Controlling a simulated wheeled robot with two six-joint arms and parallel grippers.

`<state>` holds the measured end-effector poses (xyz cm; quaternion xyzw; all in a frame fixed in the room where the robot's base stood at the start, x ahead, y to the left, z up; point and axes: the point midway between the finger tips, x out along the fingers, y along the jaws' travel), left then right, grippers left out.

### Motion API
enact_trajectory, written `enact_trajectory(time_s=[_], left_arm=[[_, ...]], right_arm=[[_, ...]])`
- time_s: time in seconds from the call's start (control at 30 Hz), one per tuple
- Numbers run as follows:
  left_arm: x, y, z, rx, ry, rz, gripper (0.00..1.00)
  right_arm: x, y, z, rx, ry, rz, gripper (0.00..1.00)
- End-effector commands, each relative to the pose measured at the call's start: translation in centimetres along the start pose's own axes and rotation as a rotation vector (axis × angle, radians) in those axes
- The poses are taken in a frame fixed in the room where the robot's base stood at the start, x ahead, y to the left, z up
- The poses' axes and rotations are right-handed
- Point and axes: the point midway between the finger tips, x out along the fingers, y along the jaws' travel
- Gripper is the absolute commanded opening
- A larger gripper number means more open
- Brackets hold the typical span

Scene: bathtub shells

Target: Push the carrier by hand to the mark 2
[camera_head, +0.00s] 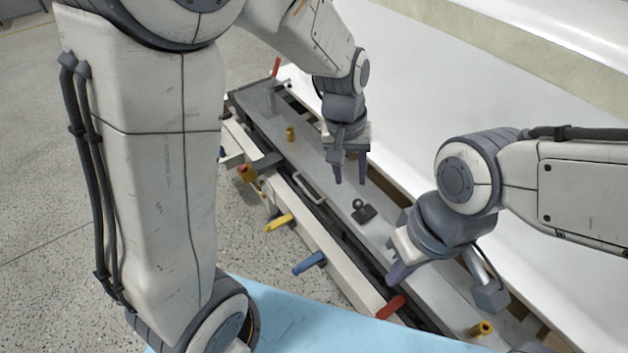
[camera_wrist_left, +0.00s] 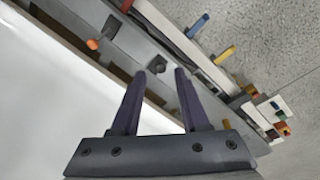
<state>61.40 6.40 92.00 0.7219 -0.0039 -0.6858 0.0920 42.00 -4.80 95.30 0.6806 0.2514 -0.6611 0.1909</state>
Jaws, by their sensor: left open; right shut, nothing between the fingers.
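A small dark block with a round knob (camera_head: 362,211) sits on the long grey bench plate (camera_head: 325,180); I cannot tell whether it is the carrier. It also shows in the left wrist view (camera_wrist_left: 157,65), between and beyond the fingertips. My left gripper (camera_head: 350,182) is open and empty above the plate, up the bench from the block, fingers pointing down. It fills the lower left wrist view (camera_wrist_left: 160,76). My right gripper (camera_head: 394,278) is shut and empty near the bench's front edge, below the block. No number 2 is legible; coloured tabs, including yellow (camera_head: 278,222) and blue (camera_head: 308,263), line the front.
A red tab (camera_head: 391,307) lies near my right gripper. A pale handle (camera_head: 309,188) stands along the front rail. A white tub shell (camera_head: 440,80) rises behind.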

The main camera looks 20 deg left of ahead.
Motion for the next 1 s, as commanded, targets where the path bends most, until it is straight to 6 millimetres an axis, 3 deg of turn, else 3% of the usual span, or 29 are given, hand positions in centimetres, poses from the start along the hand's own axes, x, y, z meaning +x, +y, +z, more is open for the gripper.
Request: enact_trajectory(time_s=[0.03,0.1,0.2,0.3,0.4,0.5,0.67,1.0], left_arm=[[4.2,-2.3,-3.4,-0.135,0.006,0.0,0.45],[7.6,-5.3,-7.3,-0.303,0.025,0.006,0.45],[11.9,-9.8,-11.6,-0.505,0.049,0.014,0.45],[15.1,-13.7,-14.2,-0.655,0.069,0.021,0.45],[16.9,-16.2,-15.6,-0.744,0.082,0.025,0.45],[17.9,-17.3,-16.2,-0.785,0.088,0.028,0.45],[19.8,-17.4,-16.3,-0.792,0.087,0.028,0.45],[26.0,-17.4,-16.8,-0.788,0.086,0.027,0.45]], right_arm=[[2.6,0.2,0.1,0.0,0.0,0.0,0.0],[4.0,0.3,0.2,0.0,0.0,0.0,0.0],[5.6,0.4,0.3,0.0,0.0,0.0,0.0],[6.7,0.5,0.3,0.0,0.0,0.0,0.0],[7.2,0.5,0.4,0.0,0.0,0.0,0.0],[7.4,0.5,0.4,0.0,0.0,0.0,0.0],[7.6,0.6,0.4,0.0,0.001,0.0,0.0],[8.4,0.6,0.4,0.0,0.0,0.0,0.0]])
